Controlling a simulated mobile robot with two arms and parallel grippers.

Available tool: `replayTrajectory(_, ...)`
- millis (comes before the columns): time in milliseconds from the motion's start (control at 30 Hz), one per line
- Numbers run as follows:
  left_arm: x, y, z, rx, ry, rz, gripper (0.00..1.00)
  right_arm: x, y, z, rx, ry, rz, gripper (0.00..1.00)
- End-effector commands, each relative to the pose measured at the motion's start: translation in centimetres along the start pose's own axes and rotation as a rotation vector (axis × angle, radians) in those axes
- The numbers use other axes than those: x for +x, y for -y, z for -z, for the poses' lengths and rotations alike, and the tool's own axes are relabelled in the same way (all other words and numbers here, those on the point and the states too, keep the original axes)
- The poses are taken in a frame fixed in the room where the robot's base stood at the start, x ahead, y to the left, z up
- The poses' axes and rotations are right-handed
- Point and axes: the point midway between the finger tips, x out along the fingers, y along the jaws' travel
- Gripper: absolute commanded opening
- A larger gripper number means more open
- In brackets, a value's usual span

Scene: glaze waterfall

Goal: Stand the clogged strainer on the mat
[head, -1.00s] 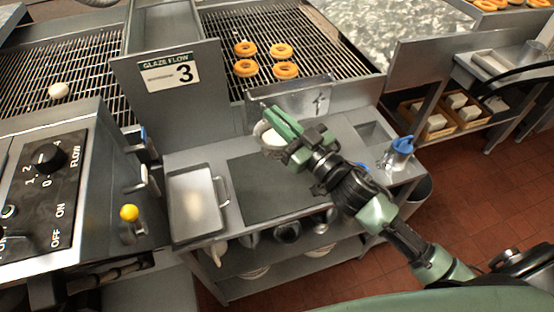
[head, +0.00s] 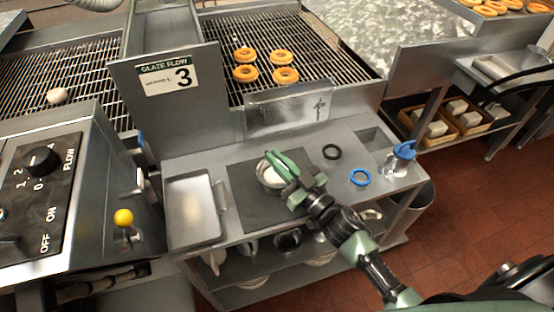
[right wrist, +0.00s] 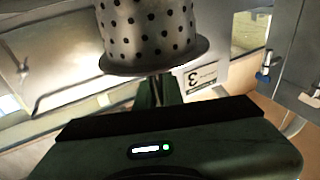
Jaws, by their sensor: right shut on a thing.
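The strainer is a perforated metal cup with a flared rim, large in the right wrist view (right wrist: 150,30). In the head view the strainer (head: 271,176) shows pale at the fingers of my right gripper (head: 278,165). My right gripper is shut on it. The dark grey mat (head: 245,205) lies on the steel table, and the strainer is over its upper right part. I cannot tell whether the strainer touches the mat. My left gripper is out of view.
A metal tray (head: 177,235) lies left of the mat. A black ring (head: 332,151), a blue ring (head: 353,178) and a blue-topped jug (head: 403,152) are to the right. A sign panel (head: 125,80) rises behind. The mat's left and lower parts are bare.

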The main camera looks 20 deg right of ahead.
Motion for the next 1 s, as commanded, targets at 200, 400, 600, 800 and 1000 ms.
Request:
replayTrajectory(200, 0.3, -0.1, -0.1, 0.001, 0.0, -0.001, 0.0, 0.0, 0.0, -0.4, 0.001, -0.002, 0.0, 0.0)
replayTrajectory(400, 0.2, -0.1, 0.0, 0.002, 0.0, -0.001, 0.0, 0.0, 0.0, -0.3, 0.001, 0.0, 0.0, 0.3)
replayTrajectory(600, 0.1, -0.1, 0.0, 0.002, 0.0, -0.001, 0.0, 0.0, 0.0, -0.2, 0.0, 0.0, 0.0, 0.3)
replayTrajectory(800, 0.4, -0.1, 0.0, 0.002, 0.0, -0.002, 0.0, -1.9, 0.0, -0.3, 0.001, 0.004, -0.002, 0.3)
replayTrajectory(1000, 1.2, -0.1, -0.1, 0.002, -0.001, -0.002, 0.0, -6.3, 0.0, -0.3, 0.002, 0.005, -0.001, 0.3)
